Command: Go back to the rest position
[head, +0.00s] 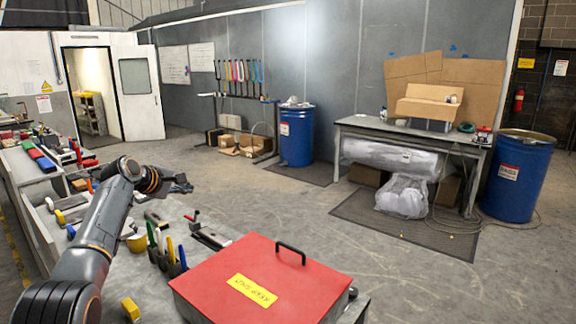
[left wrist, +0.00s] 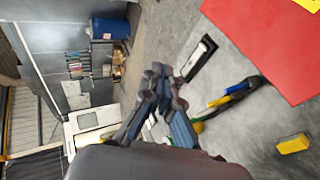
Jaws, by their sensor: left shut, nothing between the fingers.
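My left arm comes in from the lower left in the head view. Its gripper (head: 181,184) is above the cluttered bench, shut and empty. In the left wrist view the same gripper (left wrist: 158,72) shows with its fingers together and nothing between them. My right gripper is in neither view.
A red box lid (head: 262,281) with a black handle and yellow label is at the front right of the bench. Several coloured-handled tools (head: 165,249) stand beside it. A blue barrel (head: 297,136) and a grey table (head: 412,133) stand across the open floor (head: 300,215).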

